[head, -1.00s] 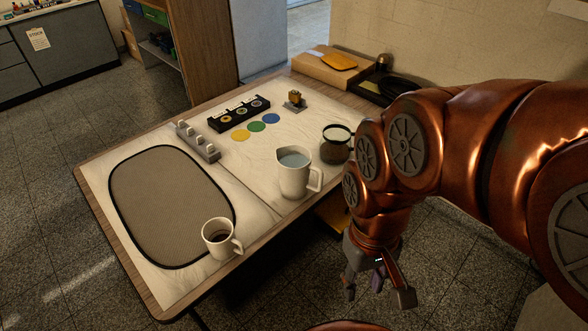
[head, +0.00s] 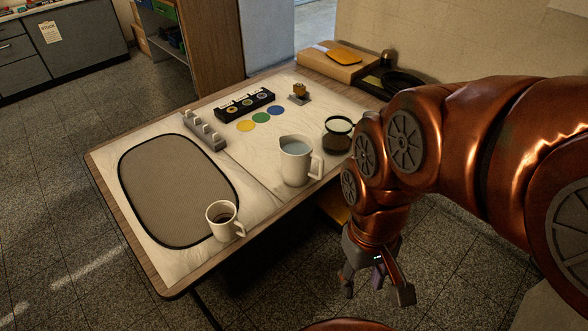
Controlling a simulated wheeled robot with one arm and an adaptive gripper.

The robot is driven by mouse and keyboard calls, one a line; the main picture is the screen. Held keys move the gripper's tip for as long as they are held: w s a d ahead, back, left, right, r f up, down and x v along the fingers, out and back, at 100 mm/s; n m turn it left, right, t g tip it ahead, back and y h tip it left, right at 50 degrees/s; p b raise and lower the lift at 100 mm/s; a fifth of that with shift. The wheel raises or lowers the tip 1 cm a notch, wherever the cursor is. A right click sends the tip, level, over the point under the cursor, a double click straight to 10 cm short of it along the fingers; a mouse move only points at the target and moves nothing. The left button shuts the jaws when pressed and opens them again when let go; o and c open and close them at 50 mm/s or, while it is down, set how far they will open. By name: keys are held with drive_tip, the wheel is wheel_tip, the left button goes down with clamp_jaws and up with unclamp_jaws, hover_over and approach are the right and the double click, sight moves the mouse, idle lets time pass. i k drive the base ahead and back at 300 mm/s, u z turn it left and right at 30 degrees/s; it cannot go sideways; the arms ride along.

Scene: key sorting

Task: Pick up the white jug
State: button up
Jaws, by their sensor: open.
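The white jug (head: 296,163) stands upright on the table, near its right front edge. It holds a pale bluish liquid, and its handle (head: 317,166) points right. My gripper (head: 376,290) hangs off the table's front edge, to the right of and nearer than the jug. Its fingers point down and are spread apart, with nothing between them. My gripper is not touching the jug.
A white mug (head: 224,221) with dark liquid stands on the corner of a grey mat (head: 175,185). A dark glass pot (head: 337,135) is close to the jug's right. Behind are coloured discs (head: 261,118), a black key tray (head: 243,105) and a grey rack (head: 204,131).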

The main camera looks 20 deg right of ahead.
sight(296, 149)
drive_tip(key=u, duration=0.55)
drive_tip(key=k, duration=0.75)
drive_tip(key=u, duration=0.9)
drive_tip(key=i, duration=0.45)
